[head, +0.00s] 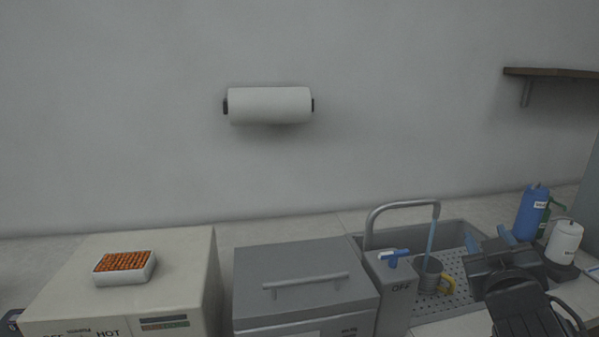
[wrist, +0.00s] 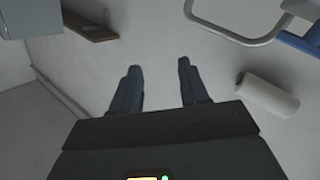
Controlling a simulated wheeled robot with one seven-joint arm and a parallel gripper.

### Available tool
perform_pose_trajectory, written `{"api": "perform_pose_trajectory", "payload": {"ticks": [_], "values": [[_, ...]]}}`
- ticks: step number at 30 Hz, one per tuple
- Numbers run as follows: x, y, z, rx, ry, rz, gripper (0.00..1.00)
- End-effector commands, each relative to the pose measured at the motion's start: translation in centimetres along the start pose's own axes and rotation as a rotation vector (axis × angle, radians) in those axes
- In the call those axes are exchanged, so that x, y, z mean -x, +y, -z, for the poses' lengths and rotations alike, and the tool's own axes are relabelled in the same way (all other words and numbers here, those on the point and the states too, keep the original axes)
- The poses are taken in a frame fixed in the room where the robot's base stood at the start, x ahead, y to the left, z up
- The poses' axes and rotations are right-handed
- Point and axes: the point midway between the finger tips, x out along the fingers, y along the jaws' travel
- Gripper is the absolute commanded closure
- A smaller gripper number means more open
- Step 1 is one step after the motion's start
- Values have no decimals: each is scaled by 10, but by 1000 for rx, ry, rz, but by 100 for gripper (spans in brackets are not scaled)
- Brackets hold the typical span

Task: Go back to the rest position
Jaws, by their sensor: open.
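My gripper (head: 488,238) shows at the lower right of the head view, in front of the right part of the sink. Its two blue-grey fingers point up and stand apart. In the wrist view my gripper (wrist: 158,70) is open, with nothing between the fingers. The wall fills the space behind the fingers there. The rest position itself is not marked in either view.
A sink (head: 455,237) with a curved faucet (head: 400,205) holds a grey mug (head: 429,275). A blue bottle (head: 532,215) and a white bottle (head: 564,243) stand right of my gripper. A grey press box (head: 300,262) and a beige box (head: 190,262) stand left. A paper roll (head: 270,105) hangs above; a shelf (head: 550,72) is upper right.

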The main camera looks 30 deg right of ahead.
Motion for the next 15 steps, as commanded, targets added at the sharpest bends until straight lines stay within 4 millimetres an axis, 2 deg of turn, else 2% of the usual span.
{"api": "perform_pose_trajectory", "payload": {"ticks": [1, 6, 11, 15], "values": [[12, -10, -11, 34, 16, 56, 56], [58, -45, -40, 91, 75, 254, 56], [113, -69, -70, 98, 100, 433, 56], [168, -81, -94, 67, 101, 577, 56]]}}
